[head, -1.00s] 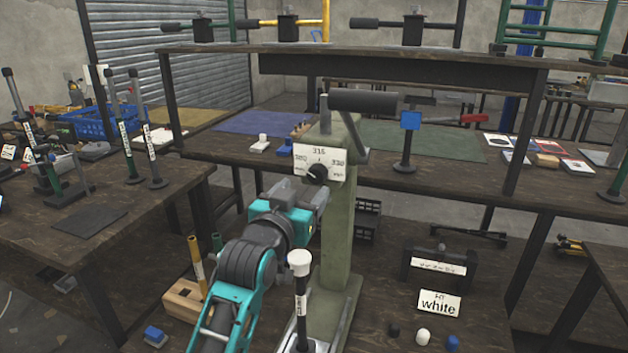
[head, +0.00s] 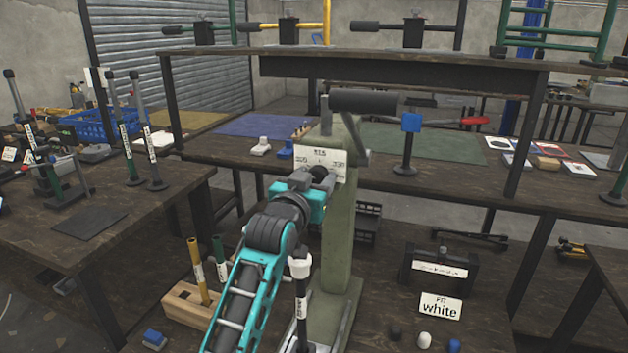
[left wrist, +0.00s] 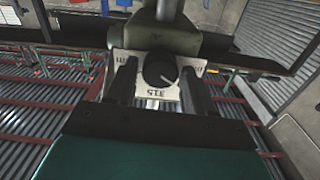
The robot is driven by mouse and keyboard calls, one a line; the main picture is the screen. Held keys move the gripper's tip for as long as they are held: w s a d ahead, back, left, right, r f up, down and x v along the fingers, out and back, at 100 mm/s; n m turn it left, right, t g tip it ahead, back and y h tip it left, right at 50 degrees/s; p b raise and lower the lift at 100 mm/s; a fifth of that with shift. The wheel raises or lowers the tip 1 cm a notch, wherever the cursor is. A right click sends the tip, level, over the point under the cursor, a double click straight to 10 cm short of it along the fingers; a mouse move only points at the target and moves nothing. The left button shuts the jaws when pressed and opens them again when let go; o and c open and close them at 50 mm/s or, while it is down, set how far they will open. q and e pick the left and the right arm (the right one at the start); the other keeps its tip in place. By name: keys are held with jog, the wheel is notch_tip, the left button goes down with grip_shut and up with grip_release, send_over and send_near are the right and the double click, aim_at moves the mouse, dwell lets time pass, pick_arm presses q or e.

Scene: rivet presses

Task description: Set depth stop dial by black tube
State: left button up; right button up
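The press's depth stop dial (head: 321,171) is a black knob on a white scale plate (head: 331,157) on the green press column. In the left wrist view, the dial (left wrist: 160,72) sits between my two dark fingers. My left gripper (left wrist: 159,88) is open, with gaps showing on both sides of the knob. The knob's white mark points to the lower right, between 315 and the right-hand label. In the head view, my left gripper (head: 311,179) partly hides the dial. A black tube (head: 301,308) with a white cap and a label stands upright at the press base. My right gripper is out of view.
A card reading "white" (head: 440,307) stands at the right, near black, white and blue caps (head: 425,340). The press lever (head: 363,102) juts out above the dial.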

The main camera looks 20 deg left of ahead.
pick_arm(q)
jog(key=c, duration=0.7)
jog(key=shift+r+m+p, duration=0.1)
jog(key=shift+m+p, duration=0.5)
jog(key=shift+p, duration=0.2)
jog(key=shift+r+m+p, duration=0.1)
jog(key=shift+m+p, duration=0.6)
jog(key=shift+p, duration=0.1)
jog(key=shift+m+p, duration=0.8)
jog(key=m+p, duration=0.2)
jog(key=m, duration=0.1)
jog(key=shift+m, duration=0.3)
jog(key=shift+f+m+p, duration=0.2)
jog(key=shift+m+p, duration=0.8)
jog(key=shift+m, duration=0.9)
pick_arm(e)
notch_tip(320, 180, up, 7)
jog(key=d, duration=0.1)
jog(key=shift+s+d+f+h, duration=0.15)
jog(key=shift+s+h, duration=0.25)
